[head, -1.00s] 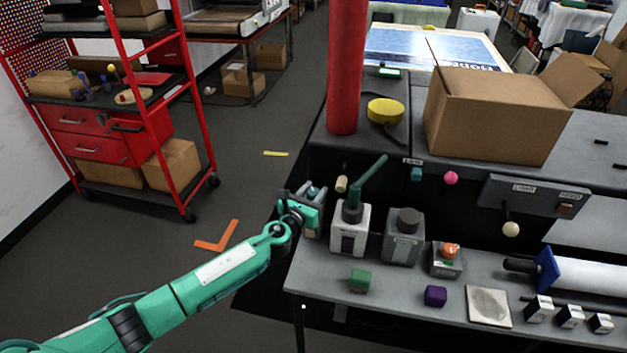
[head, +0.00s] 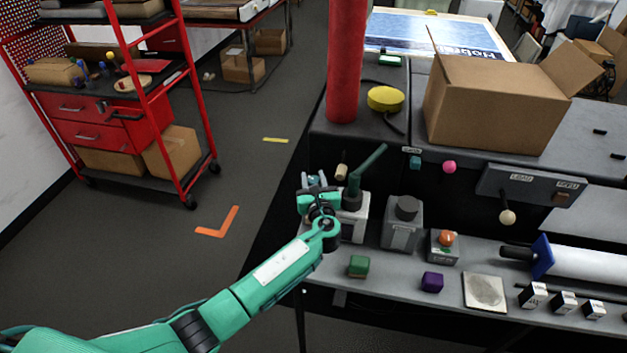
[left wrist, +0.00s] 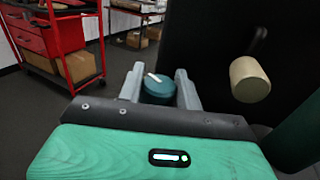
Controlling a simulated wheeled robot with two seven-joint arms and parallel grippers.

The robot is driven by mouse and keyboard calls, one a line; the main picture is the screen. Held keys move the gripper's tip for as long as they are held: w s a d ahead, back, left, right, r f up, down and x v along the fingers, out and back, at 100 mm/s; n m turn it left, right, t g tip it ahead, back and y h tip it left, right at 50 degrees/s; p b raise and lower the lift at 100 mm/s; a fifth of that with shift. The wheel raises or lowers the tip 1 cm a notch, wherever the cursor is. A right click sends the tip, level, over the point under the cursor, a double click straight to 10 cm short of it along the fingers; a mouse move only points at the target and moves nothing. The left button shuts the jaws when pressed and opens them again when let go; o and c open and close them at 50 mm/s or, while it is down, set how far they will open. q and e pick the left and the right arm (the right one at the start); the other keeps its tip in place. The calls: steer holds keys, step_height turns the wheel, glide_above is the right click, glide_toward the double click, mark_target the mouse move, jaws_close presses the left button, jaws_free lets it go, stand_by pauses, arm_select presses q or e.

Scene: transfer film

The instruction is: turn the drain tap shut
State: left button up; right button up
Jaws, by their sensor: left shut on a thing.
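My left gripper (left wrist: 160,92) is shut on a round teal knob (left wrist: 158,88) with a white mark across its top. I take this knob to be the drain tap; no label on it can be read. The knob sits between the two grey fingers in the left wrist view. In the head view my left gripper (head: 314,184) is at the left end of the grey bench, left of a white-grey block, and the knob's body and mount are largely hidden there. My right gripper is not in view.
A green lever (head: 370,165) rises from the block just right of my gripper. A tan knob (head: 342,172) sticks out close by and also shows in the left wrist view (left wrist: 250,80). A red column (head: 346,65) stands behind. Open floor lies to the left.

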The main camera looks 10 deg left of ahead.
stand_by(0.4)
arm_select(q)
steer(key=o, duration=1)
steer(key=shift+s, duration=0.1)
steer(key=b+v, duration=0.3)
steer(key=v, duration=1)
steer(key=shift+s+d+b, duration=0.25)
steer(key=shift+d+b, duration=0.05)
